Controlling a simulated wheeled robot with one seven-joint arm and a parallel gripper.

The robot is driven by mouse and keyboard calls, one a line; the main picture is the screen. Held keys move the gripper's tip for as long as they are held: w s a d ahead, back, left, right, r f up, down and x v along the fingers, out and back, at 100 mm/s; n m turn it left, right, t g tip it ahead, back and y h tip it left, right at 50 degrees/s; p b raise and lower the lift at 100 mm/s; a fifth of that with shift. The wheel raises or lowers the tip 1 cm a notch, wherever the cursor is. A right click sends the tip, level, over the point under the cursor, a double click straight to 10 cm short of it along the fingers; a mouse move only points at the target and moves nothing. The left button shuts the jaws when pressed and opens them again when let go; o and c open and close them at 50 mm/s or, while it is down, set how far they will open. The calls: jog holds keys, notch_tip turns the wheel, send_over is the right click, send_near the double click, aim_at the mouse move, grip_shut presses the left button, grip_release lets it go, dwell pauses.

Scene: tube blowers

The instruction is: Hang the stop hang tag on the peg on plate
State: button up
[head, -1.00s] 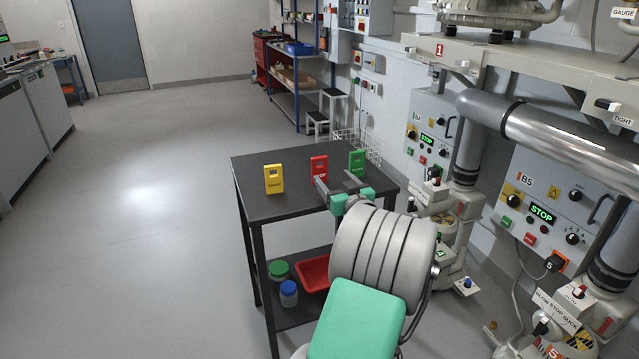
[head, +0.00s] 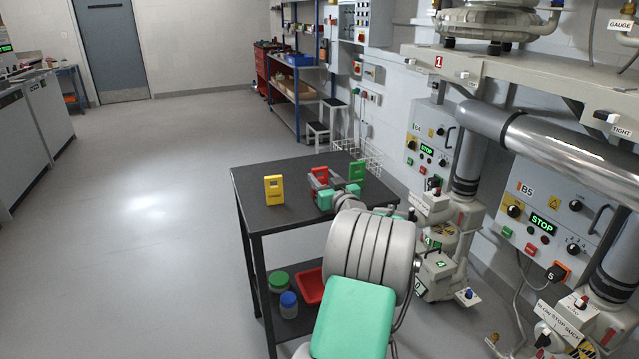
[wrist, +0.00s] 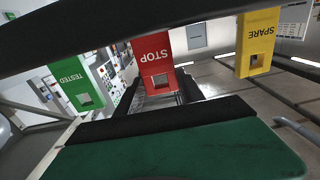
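The red stop tag (head: 321,173) stands upright on the dark table (head: 250,176), between a yellow tag (head: 274,190) and a green tag (head: 357,172). In the wrist view the red tag (wrist: 153,62) reads STOP upside down, the yellow one (wrist: 257,42) SPARE and the green one (wrist: 74,86) TESTED. My gripper (head: 325,186) is at the red tag, partly covering it. Its fingers look apart, with a wide gap in the wrist view; contact with the tag cannot be made out. I cannot pick out the peg on a plate.
Control panels with green STOP displays (head: 543,224) and grey pipework (head: 560,150) stand to the right. A wire basket (head: 360,150) is at the table's back right. The lower shelf holds jars (head: 288,305) and a red tray (head: 310,287). The floor left is clear.

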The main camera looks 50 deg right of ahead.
jog(key=c, duration=0.8)
